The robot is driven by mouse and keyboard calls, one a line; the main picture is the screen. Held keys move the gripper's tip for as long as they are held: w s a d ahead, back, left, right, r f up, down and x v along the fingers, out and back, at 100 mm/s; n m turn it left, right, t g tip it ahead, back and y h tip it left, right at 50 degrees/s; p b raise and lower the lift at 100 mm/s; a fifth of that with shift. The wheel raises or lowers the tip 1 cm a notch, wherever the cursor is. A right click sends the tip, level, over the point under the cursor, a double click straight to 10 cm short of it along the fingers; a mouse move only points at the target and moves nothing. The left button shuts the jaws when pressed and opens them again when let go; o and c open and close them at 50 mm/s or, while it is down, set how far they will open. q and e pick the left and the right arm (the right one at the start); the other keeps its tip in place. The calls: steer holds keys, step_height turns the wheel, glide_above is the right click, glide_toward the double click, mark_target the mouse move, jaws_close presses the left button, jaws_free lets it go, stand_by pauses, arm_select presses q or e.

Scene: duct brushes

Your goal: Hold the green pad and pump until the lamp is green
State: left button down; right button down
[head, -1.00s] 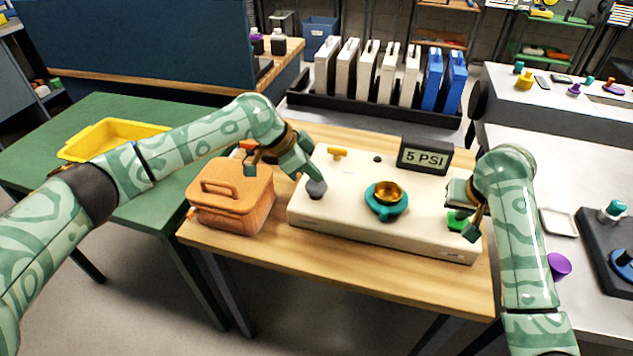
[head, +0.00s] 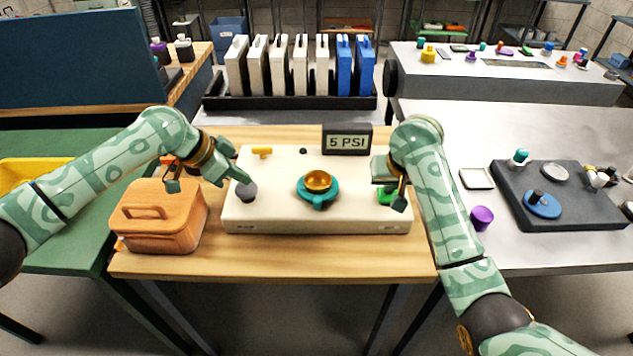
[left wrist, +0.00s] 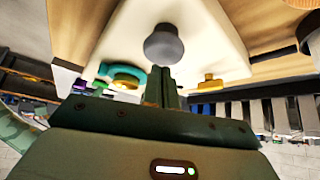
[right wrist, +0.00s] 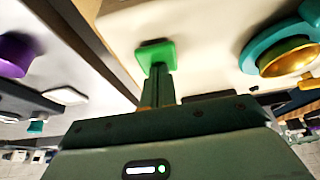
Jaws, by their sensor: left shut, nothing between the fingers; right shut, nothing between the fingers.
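The green pad (head: 385,198) sits at the right end of the cream box (head: 275,218). My right gripper (head: 401,205) is shut with its tips at the pad; the right wrist view shows the tips meeting the green pad (right wrist: 155,54). A grey round knob (head: 246,192) stands at the box's left end. My left gripper (head: 246,180) is shut with its tips at the knob's top, and the left wrist view shows them against the grey knob (left wrist: 163,46). The display (head: 347,142) reads 5 PSI. A small dark round spot (head: 303,150) is on the box's back edge; I see no green light.
A gold cup in a teal ring (head: 318,184) sits mid-box, with a yellow handle (head: 262,152) at the back left. An orange case (head: 160,216) stands left of the box. The wooden table's front strip (head: 300,262) is clear.

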arm_select(q)
steer(key=shift+f, duration=1.1)
steer(key=shift+r, duration=1.15)
steer(key=shift+f, duration=1.15)
steer(key=shift+r, duration=1.15)
